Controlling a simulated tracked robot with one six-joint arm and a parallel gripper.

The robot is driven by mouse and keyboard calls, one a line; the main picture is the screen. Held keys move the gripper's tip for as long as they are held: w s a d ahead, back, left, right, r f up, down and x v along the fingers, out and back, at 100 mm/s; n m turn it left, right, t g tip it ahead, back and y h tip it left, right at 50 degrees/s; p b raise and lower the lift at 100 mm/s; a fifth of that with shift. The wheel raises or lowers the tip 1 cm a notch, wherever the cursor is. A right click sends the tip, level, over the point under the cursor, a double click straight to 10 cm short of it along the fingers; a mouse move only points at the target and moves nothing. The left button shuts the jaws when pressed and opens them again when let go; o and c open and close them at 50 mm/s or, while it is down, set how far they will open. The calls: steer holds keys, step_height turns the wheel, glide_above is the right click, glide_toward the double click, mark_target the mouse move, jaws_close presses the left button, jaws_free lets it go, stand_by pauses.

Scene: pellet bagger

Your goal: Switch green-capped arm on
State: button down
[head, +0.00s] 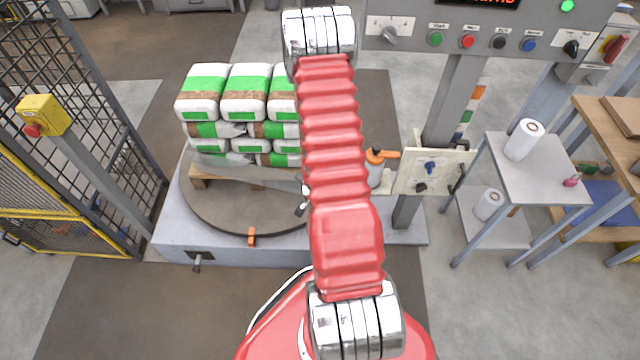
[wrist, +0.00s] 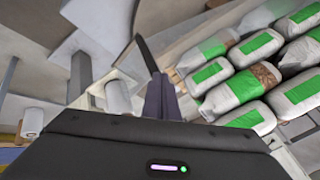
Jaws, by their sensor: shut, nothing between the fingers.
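I cannot make out a green-capped arm in either view; my arm covers the middle of the head view. A pale plate (head: 418,184) on the machine column carries a small blue-capped part (head: 430,167) and a dark knob (head: 420,187). The control panel above (head: 480,22) has a green button (head: 435,39), red, black and blue buttons, and a selector at each end. My gripper (wrist: 159,80) is shut and empty, pointing forward in the wrist view. A thin dark bar shows just beyond its fingertips. In the head view the gripper is hidden behind my arm.
Green-and-white bags (head: 215,92) are stacked on a pallet on the round turntable (head: 225,215). An orange-topped part (head: 376,155) stands beside the plate. A mesh fence (head: 100,110) is at left, a side table (head: 540,165) with a white roll at right. The front floor is clear.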

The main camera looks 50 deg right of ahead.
steer(key=a+r, duration=0.3)
steer(key=r, duration=0.1)
steer(key=shift+s+a+r, duration=0.3)
steer(key=shift+a+r, duration=0.05)
steer(key=shift+r, duration=0.05)
stand_by(0.4)
steer(key=s+a+n+g+y, duration=0.35)
steer(key=s+a+n, duration=0.2)
steer(key=a, duration=0.25)
steer(key=s+a+r+n+t, duration=0.1)
steer(key=a+r+n, duration=0.3)
steer(key=r, duration=0.9)
steer(key=s+a+r+n+t+y, duration=0.1)
steer(key=a+r+n, duration=0.3)
steer(key=a+r, duration=0.6)
steer(key=s+a+r+n+t, duration=0.1)
steer(key=a+r+n, duration=0.3)
steer(key=r, duration=1.3)
steer(key=a+t, duration=0.1)
steer(key=a, duration=0.2)
steer(key=shift+s+a+n+y, duration=0.2)
steer(key=shift+s+n+y, duration=0.15)
steer(key=shift+s, duration=0.05)
steer(key=shift+d+f, duration=0.1)
steer(key=shift+d, duration=0.05)
